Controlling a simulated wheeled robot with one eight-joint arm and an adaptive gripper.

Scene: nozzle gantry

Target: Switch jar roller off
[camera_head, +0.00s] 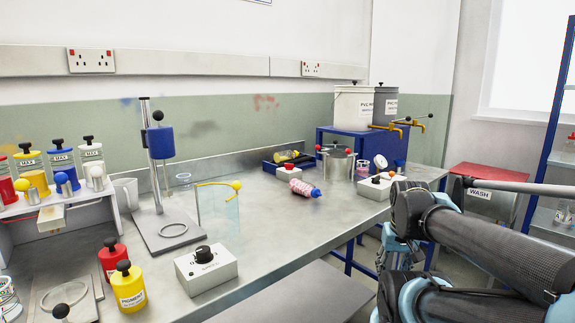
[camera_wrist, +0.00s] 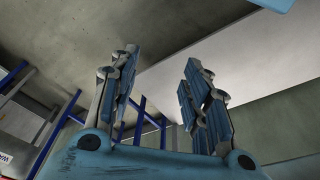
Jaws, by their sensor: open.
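A low blue unit (camera_head: 272,166) with a yellow jar (camera_head: 290,156) on it stands at the back of the bench and looks like the jar roller. A small white box with a red knob (camera_head: 290,173) sits in front of it. I cannot read which label belongs to the roller. My gripper (camera_wrist: 160,62) is open and empty in the wrist view, away from all the boxes. My arm fills the lower right of the head view.
A pink bottle (camera_head: 304,188) lies near the boxes, and a steel pot (camera_head: 336,163) stands behind. A stand with a blue motor (camera_head: 160,142) and pigment bottles (camera_head: 128,286) occupy the left. The bench middle (camera_head: 275,225) is fairly clear.

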